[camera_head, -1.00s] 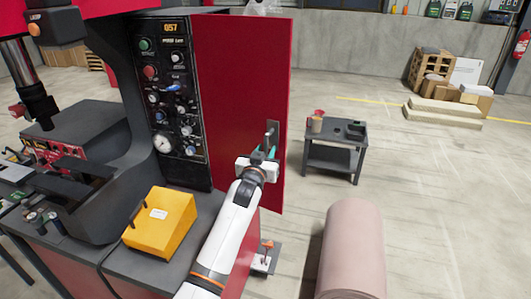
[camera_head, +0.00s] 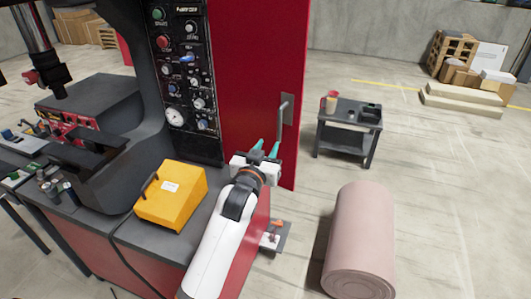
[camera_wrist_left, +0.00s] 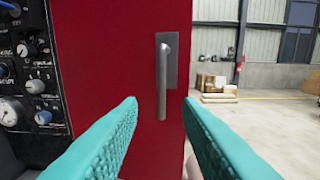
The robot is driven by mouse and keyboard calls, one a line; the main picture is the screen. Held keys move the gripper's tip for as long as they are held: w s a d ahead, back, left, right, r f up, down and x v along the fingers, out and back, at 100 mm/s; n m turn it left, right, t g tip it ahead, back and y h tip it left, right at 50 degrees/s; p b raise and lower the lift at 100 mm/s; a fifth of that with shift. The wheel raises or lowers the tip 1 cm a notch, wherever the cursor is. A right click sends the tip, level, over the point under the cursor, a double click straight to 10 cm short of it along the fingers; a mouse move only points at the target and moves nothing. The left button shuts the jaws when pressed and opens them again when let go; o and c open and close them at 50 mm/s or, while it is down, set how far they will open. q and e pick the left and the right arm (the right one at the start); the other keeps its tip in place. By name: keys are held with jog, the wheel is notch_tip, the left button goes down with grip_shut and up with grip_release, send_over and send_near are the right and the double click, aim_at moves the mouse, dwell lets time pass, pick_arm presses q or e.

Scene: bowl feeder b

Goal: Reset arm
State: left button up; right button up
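My left arm comes up from the bottom of the head view. Its gripper (camera_head: 266,149) is open and empty, with teal fingertips apart, in front of the red door (camera_head: 257,75). The door's metal handle (camera_head: 283,118) is just above and right of the fingertips. In the left wrist view the handle (camera_wrist_left: 163,80) stands upright ahead, between the two teal fingers (camera_wrist_left: 160,125) but beyond them, and it is not touched. The door appears open, standing out from the control panel (camera_head: 184,70). My right gripper is not in view.
A yellow box (camera_head: 171,197) sits on the machine's grey table (camera_head: 112,222). A pink cylinder (camera_head: 358,240) stands at the lower right. A small dark cart (camera_head: 346,135) stands behind it. The open floor (camera_head: 440,180) on the right is clear.

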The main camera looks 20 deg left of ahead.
pick_arm(q)
jog(key=shift+s, duration=0.3)
